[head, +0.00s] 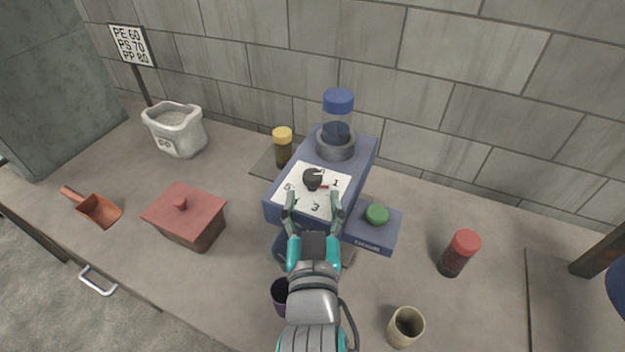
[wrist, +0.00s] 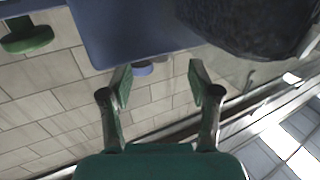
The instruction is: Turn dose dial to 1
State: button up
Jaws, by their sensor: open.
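The dose dial is a black knob (head: 312,178) on a white plate (head: 325,206) on top of the blue dispenser (head: 361,165). The numbers 1, 3 and 5 can be read on the plate. A small red mark shows at the knob's right side, just below and left of the 1. My gripper (head: 314,205) is open and empty, its fingers apart at the plate's near side, short of the knob in the picture. In the wrist view the open fingers (wrist: 160,82) have nothing between them. Blue casing (wrist: 125,30) shows above them.
A green button (head: 377,214) sits on the dispenser's right base. A clear hopper with a blue lid (head: 338,101) stands behind the dial. A yellow-capped jar (head: 283,145), red-lidded box (head: 185,215), red-capped jar (head: 459,253), beige cup (head: 405,327) and dark cup (head: 280,295) stand around.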

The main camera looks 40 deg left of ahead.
aim_at(313, 184)
jog(key=shift+x, duration=2.5)
jog(key=shift+d, duration=0.1)
jog(key=c, duration=1.2)
